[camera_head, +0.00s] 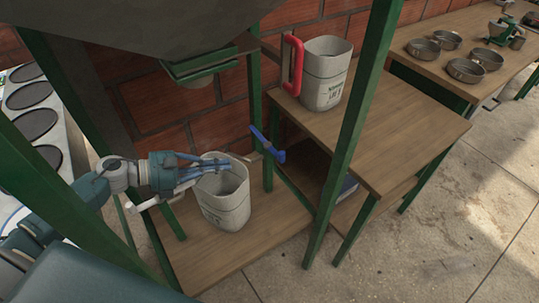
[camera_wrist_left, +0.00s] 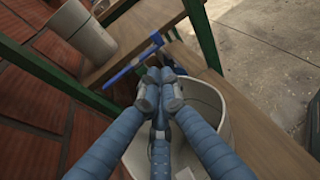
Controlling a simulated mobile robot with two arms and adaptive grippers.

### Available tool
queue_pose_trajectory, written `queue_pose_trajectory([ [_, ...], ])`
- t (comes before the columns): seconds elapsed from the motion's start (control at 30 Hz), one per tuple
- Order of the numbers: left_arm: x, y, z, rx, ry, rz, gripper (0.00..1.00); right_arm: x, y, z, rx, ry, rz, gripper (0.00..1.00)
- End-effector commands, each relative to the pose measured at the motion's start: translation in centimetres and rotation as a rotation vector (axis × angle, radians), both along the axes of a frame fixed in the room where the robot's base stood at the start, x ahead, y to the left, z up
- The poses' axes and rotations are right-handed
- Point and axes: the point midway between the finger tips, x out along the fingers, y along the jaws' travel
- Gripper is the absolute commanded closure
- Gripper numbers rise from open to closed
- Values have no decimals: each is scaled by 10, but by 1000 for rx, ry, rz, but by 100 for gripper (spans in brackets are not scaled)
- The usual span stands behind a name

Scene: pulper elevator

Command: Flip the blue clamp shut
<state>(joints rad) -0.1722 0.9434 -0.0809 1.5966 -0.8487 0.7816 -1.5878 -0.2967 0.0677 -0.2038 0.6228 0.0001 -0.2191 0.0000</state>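The blue clamp (camera_head: 267,146) sticks out beside the green frame post, above and to the right of the lower open bag (camera_head: 222,205). In the left wrist view the blue clamp (camera_wrist_left: 135,65) shows as a long bar just beyond my fingertips. My left gripper (camera_head: 227,161) comes in from the left over the bag's mouth. In the left wrist view my left gripper (camera_wrist_left: 160,82) has its fingertips drawn together, with nothing seen between them. I cannot tell whether they touch the clamp. My right gripper is not in view.
A grey hopper (camera_head: 135,25) hangs above, on green posts (camera_head: 357,130). Several metal bowls (camera_head: 467,70) stand on a farther table. The floor at the right is clear.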

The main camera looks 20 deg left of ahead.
Motion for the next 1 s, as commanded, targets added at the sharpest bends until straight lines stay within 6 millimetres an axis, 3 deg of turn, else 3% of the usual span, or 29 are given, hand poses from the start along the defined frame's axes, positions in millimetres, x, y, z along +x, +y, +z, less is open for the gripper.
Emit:
queue_pose_trajectory([
  [0.47, 1, -8, -4, -1, 3, -11, 100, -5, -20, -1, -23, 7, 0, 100],
  [1.0, 65, -85, -28, -3, 2, -10, 100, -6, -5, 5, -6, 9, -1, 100],
])
